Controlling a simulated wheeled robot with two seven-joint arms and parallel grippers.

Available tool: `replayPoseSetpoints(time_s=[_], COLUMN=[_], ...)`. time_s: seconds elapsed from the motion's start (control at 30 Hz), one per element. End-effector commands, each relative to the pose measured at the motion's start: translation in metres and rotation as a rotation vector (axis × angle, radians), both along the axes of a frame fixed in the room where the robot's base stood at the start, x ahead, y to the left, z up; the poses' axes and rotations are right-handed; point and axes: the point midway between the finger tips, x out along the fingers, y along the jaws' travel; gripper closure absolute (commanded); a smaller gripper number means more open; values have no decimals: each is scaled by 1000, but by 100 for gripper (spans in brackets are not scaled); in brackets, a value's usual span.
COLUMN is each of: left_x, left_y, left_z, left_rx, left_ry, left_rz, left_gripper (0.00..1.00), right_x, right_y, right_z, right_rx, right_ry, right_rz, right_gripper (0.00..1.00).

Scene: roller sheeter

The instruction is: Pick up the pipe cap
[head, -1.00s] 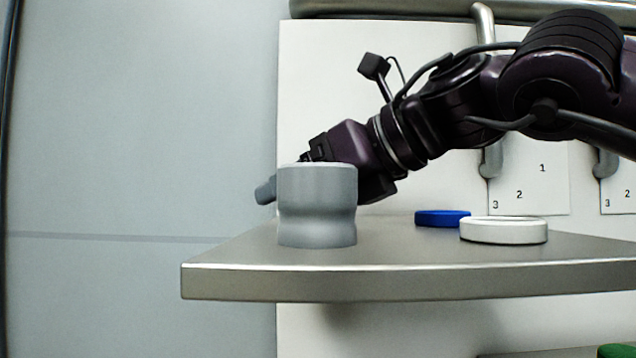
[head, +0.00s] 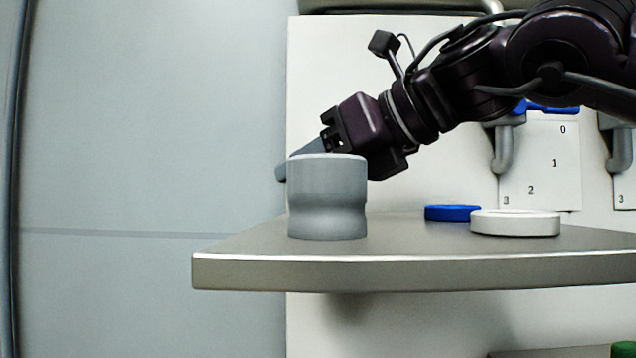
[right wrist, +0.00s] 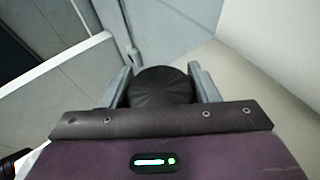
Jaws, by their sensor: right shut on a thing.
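A black round cap with radial ribs (right wrist: 163,86), which looks like the pipe cap, sits between the two grey fingers of my right gripper (right wrist: 163,78) in the right wrist view. The fingers press on its sides, so the gripper is shut on it. In the head view my right gripper (head: 284,170) reaches left and down, behind the grey cylindrical fitting (head: 327,200). One fingertip shows past the fitting's left side. The fitting hides the cap there. My left gripper is not in view.
The grey fitting stands upright near the left end of a metal shelf (head: 420,268). A blue ring (head: 453,212) and a white ring (head: 515,223) lie on the shelf to the right. Grey hooks (head: 503,150) and numbered cards (head: 553,170) are on the white panel behind.

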Motion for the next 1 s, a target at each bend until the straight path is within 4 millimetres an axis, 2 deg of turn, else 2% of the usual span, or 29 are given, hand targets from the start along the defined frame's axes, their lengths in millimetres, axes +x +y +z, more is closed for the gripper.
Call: replayPoseSetpoints(time_s=[0.3, 0.5, 0.7, 1.0], left_x=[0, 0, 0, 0], left_y=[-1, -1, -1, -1], left_z=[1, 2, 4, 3], left_rx=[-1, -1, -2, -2], left_ry=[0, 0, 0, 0], left_rz=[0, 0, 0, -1], left_gripper=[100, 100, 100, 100], right_x=[-1, -1, -1, 2], right_y=[1, 1, 1, 1], right_z=[58, 90, 115, 143], right_rx=[2, 2, 1, 7], right_ry=[-2, -4, -3, 0], right_rz=[-2, -1, -1, -2], right_gripper=[69, 69, 69, 69])
